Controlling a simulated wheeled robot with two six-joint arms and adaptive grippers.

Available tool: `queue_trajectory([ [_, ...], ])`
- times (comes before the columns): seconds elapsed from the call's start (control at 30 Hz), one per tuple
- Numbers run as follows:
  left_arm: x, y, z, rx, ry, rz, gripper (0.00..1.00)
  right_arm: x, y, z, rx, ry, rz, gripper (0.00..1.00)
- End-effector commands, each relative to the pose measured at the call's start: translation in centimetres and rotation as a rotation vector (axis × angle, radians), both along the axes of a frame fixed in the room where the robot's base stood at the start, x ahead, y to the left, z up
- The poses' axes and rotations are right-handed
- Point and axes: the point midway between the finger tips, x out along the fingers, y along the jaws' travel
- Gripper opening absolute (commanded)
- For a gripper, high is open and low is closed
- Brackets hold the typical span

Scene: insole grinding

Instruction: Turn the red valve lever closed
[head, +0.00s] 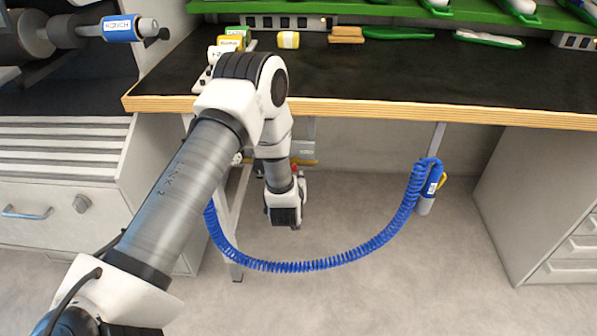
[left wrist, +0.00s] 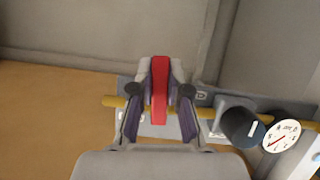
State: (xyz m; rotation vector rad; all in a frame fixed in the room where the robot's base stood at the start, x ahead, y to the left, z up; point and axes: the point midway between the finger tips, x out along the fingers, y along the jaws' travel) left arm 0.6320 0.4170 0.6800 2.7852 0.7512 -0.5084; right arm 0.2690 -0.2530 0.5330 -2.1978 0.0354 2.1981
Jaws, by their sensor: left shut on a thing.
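The red valve lever (left wrist: 160,105) stands upright in the left wrist view, crossing the line of a yellow pipe (left wrist: 112,101). My left gripper (left wrist: 160,73) has one finger on each side of the lever and is shut on it. The fingers and lever hide the valve body behind them. In the head view my left arm reaches down in front of the bench, and its wrist hides most of the valve area. A small red spot shows beside the wrist there; I cannot tell if it is the lever. My right gripper is not in view.
A dark knob (left wrist: 242,127) and a white dial gauge (left wrist: 281,136) sit right of the lever. The workbench edge (head: 400,112) is above the wrist. A coiled blue hose (head: 340,257) hangs in front; a drawer cabinet (head: 60,205) stands left. The floor between is clear.

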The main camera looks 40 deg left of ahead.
Motion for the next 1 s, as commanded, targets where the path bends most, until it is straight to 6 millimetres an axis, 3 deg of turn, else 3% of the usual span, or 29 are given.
queue_trajectory([
  [0.2, -0.2, 0.26, 0.03, 0.077, 0.049, -0.001, 0.0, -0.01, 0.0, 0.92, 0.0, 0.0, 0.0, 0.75],
  [0.77, -0.3, 0.44, -0.11, 0.111, 0.069, 0.001, 0.0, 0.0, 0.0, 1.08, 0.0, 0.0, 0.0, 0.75],
  [0.8, -0.31, 0.44, -0.11, 0.11, 0.069, 0.001, 0.19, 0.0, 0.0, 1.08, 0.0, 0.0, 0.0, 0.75],
  [0.87, -0.3, 0.44, -0.11, 0.11, 0.068, 0.001, 0.4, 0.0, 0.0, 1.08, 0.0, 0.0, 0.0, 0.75],
  [1.0, -0.28, 0.44, -0.09, 0.109, 0.068, 0.001, 0.42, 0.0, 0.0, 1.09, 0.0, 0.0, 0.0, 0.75],
])
